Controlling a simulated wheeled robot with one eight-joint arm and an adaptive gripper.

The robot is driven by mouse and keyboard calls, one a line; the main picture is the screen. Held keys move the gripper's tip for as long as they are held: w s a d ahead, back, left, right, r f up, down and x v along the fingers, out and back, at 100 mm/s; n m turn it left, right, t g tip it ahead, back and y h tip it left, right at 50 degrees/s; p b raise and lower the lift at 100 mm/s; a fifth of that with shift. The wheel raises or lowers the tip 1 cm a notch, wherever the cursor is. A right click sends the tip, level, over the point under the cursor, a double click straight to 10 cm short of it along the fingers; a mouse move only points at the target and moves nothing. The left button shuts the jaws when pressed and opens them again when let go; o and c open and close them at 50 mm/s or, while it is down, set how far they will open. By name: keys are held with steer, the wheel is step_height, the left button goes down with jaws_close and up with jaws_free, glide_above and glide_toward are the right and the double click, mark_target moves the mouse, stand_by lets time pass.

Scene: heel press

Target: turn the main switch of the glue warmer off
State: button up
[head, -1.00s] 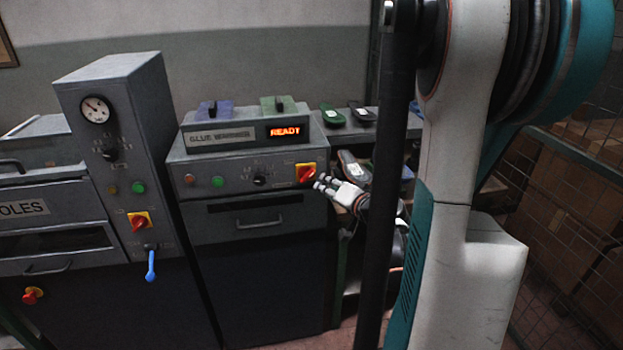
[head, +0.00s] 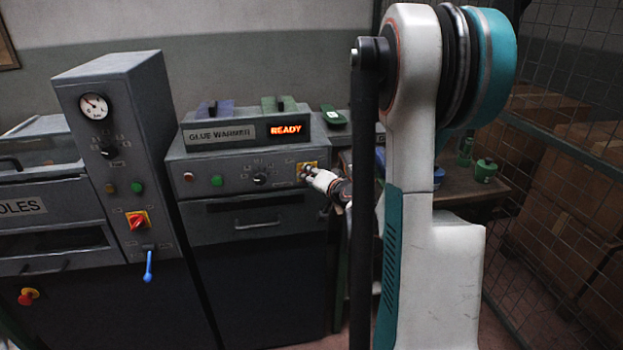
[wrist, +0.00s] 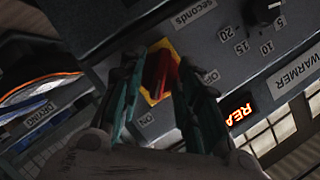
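The glue warmer (head: 222,200) is a grey cabinet with a lit red READY display (head: 286,130). Its main switch, a red knob on a yellow plate (head: 313,164), sits at the right end of the front panel, mostly covered by my gripper (head: 306,174) in the head view. In the wrist view the red knob (wrist: 160,75) stands between the two fingers of my gripper (wrist: 161,82). The fingers are apart, one on each side, with narrow gaps seeming to remain; contact cannot be told. Labels lie beside the plate, partly hidden by the fingers.
Left of the warmer stands a taller grey machine (head: 120,130) with a gauge, its own red-yellow switch (head: 138,220) and a blue lever (head: 149,266). A dial (head: 260,179) is left of my gripper. A wire mesh fence (head: 560,200) stands at the right.

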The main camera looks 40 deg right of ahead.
jaws_close()
steer(key=n+g+h+b, duration=0.1)
steer(key=n+h, duration=0.1)
steer(key=n, duration=0.2)
steer(key=n+g+h+b, duration=0.1)
steer(key=n+h, duration=0.1)
steer(key=n, duration=0.2)
steer(key=a+n+g+h+b, duration=0.1)
steer(key=n+g+h, duration=0.1)
steer(key=n+h, duration=0.1)
steer(key=shift+w+n, duration=0.3)
steer(key=shift+n, duration=0.3)
stand_by(0.5)
stand_by(0.3)
jaws_free()
